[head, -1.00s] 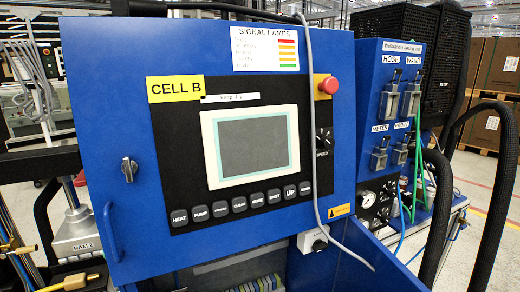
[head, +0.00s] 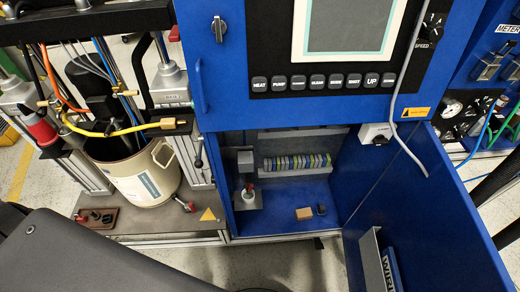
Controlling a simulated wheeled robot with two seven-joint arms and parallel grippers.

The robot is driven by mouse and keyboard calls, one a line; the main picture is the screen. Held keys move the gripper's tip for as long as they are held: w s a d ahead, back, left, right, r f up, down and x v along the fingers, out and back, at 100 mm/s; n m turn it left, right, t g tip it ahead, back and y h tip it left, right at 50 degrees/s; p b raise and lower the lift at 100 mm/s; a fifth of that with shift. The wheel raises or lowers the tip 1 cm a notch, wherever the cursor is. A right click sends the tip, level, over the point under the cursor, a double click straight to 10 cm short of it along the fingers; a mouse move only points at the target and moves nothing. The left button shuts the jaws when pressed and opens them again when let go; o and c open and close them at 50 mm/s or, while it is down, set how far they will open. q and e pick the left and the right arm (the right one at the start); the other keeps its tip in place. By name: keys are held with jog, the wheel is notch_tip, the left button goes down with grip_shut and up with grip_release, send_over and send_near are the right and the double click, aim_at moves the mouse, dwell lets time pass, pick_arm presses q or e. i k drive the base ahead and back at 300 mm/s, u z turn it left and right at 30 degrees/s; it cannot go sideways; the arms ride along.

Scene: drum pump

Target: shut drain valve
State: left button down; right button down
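No part in the head view is labelled as the drain valve, so I cannot tell for certain which it is. A small red-handled part (head: 187,205) sits low at the right of the beige drum (head: 145,182). Another small fitting with red on it lies on a brown plate (head: 98,219) in front of the drum. A third red-topped part (head: 249,190) stands on a grey block inside the open lower cabinet. Whether any of these is open or shut is too small to tell. Neither of my grippers is in view.
Hoses and a yellow line with a brass end (head: 172,123) run above the drum. The blue cabinet door (head: 430,225) stands open at right, with a document pocket. A tan block (head: 304,213) lies on the cabinet floor. A dark panel fills the lower left corner.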

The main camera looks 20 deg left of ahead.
aim_at(251, 186)
jog(key=z, duration=1.05)
jog(key=k, duration=0.9)
